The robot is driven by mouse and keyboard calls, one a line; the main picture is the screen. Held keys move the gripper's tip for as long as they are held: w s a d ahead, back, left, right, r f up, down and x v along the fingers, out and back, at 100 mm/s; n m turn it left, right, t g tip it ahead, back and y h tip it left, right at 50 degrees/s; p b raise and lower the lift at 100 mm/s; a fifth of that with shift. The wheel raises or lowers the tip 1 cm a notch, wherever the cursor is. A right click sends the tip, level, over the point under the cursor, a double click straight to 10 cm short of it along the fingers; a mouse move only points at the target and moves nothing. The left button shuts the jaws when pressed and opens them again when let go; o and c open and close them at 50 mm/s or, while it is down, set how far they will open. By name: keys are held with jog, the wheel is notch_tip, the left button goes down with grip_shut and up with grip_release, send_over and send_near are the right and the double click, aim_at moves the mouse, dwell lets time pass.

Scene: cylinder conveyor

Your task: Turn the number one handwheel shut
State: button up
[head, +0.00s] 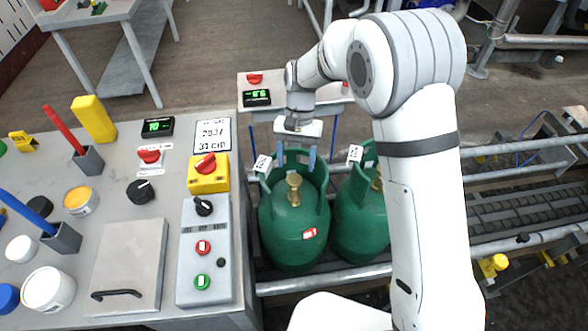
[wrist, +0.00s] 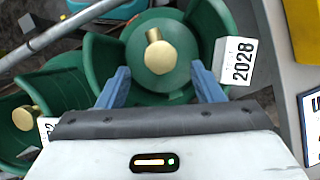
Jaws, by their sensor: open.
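A green gas cylinder (head: 292,232) with a collar around its top stands upright beside the control bench. Its brass handwheel (head: 294,181) sits in the middle of the collar; it also shows in the wrist view (wrist: 160,55). My gripper (head: 297,157) is over this cylinder with its two blue fingers apart and nothing between them. In the wrist view the fingertips (wrist: 161,72) are on either side below the handwheel, apart from it. A second green cylinder (head: 358,228) stands to the right, its brass valve (wrist: 26,117) partly shown. No number one marking is legible on either handwheel.
White tags, one reading 2028 (wrist: 235,61), hang on the collars. The control bench (head: 120,235) with buttons, a yellow switch box (head: 208,176) and pots is at the left. Metal rails (head: 320,281) run in front. A roller conveyor (head: 530,205) extends right.

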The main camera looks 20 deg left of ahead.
jog(key=v, duration=0.4)
dwell(0.6)
